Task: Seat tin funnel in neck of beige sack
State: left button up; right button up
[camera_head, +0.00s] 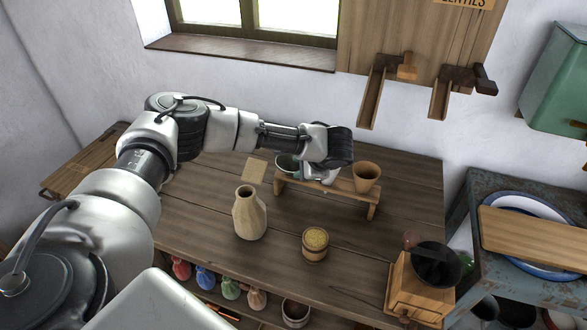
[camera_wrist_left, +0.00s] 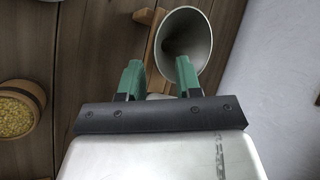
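The beige sack (camera_head: 249,215) stands upright on the wooden bench with its narrow neck open at the top. The grey tin funnel (camera_head: 287,164) is at the left end of a small wooden rack, partly hidden by my left gripper (camera_head: 308,172). In the left wrist view the funnel (camera_wrist_left: 184,38) shows its wide round mouth just beyond the green fingers (camera_wrist_left: 158,68). My right gripper is not in view.
The wooden rack (camera_head: 340,192) also holds a wooden cup (camera_head: 367,174) at its right end. A small tub of grain (camera_head: 315,245) stands in front of it. A grinder (camera_head: 421,284) is at the front right. A flat beige square (camera_head: 254,171) lies behind the sack.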

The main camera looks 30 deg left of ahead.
pick_arm(q)
jog(key=x, duration=0.3)
jog(key=shift+f, duration=0.25)
grip_shut()
jog(key=shift+w+r, duration=0.1)
